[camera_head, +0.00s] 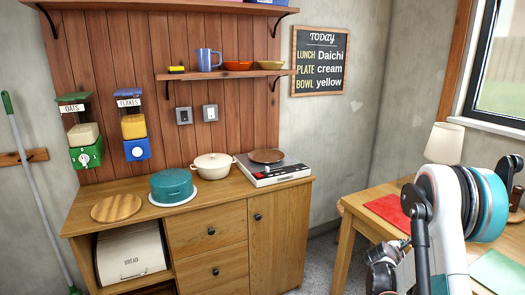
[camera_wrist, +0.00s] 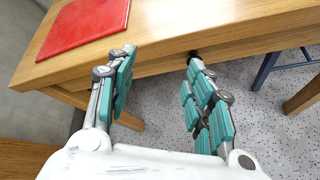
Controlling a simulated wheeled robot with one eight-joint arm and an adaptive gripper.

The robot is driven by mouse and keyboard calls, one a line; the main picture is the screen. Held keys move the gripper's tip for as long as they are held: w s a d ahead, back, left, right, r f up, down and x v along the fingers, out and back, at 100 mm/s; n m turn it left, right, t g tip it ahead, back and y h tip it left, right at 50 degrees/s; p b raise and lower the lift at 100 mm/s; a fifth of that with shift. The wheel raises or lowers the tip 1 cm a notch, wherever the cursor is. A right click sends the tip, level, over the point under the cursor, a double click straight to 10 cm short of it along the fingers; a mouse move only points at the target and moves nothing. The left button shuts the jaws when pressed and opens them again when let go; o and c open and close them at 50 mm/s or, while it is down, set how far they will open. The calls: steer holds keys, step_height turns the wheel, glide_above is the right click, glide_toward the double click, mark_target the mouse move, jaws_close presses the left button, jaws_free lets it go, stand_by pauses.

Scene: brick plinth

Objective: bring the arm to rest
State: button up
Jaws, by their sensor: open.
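My gripper (camera_wrist: 160,92) is open and empty in the wrist view, its two teal-padded fingers spread apart. It points down past the edge of a wooden table (camera_wrist: 170,38), with the speckled floor showing between and beyond the fingers. In the head view my arm stands at the right, in front of the same table (camera_head: 350,226). The gripper end hangs low near the bottom edge there, and its fingers are not clear in that view.
A red mat (camera_wrist: 88,28) lies on the table, with a green mat (camera_head: 497,270) and a lamp (camera_head: 444,143) also there. Floor shows between cabinet and table.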

steer(key=s+a+r+m+y, duration=0.2)
steer(key=s+a+r+m, duration=0.25)
steer(key=a+r, duration=0.5)
steer(key=s+a+r+m+y, duration=0.35)
steer(key=s+a+r, duration=0.25)
steer(key=a+r, duration=0.4)
steer(key=s+a+r+m+y, duration=0.1)
steer(key=s+a+m, duration=0.3)
steer(key=s+a, duration=0.4)
steer(key=s+a+r+m+y, duration=0.2)
steer(key=s+a, duration=0.6)
steer(key=s, duration=0.8)
steer(key=m+y, duration=0.2)
steer(key=m, duration=0.1)
